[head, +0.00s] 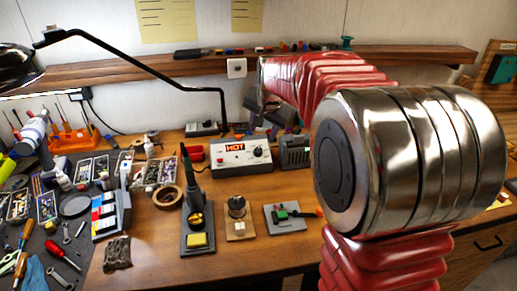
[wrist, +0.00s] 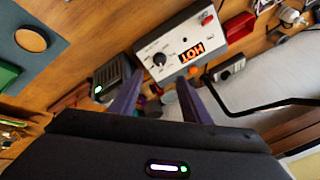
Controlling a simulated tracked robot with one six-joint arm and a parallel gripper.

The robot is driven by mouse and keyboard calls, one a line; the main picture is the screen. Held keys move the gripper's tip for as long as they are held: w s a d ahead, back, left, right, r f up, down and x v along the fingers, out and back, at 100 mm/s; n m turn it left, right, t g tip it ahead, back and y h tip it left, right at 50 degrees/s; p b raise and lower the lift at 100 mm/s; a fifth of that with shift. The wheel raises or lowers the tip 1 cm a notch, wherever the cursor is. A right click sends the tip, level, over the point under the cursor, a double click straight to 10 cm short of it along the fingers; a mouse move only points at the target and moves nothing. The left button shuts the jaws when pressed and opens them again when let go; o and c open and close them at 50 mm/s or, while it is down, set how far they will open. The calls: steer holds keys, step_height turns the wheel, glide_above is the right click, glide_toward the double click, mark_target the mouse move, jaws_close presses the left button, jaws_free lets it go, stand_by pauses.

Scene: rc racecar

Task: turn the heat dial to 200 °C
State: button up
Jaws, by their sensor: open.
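The heat dial (head: 258,153) is a small black knob on the front of a pale soldering station (head: 229,162), whose display reads HOT. In the wrist view the station shows upside down, with the dial (wrist: 159,59) next to the lit display (wrist: 191,53). My gripper (wrist: 158,80) is open and empty. Its two dark purple fingers point toward the station, and the dial shows between and beyond their tips, apparently untouched. In the head view my gripper is a dark shape above and behind the station, partly hidden by my arm. The dial's pointer setting is too small to read.
A dark grey box (head: 295,151) stands close beside the station. A black lamp arm (head: 150,75) reaches over the bench's left side. A shelf (head: 140,74) runs along the wall.

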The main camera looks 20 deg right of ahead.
mark_target(258, 150)
steer(key=x, duration=1.2)
steer(key=shift+w+f, duration=0.1)
steer(key=shift+f, duration=0.25)
steer(key=shift+c, duration=0.6)
steer(key=c, duration=0.9)
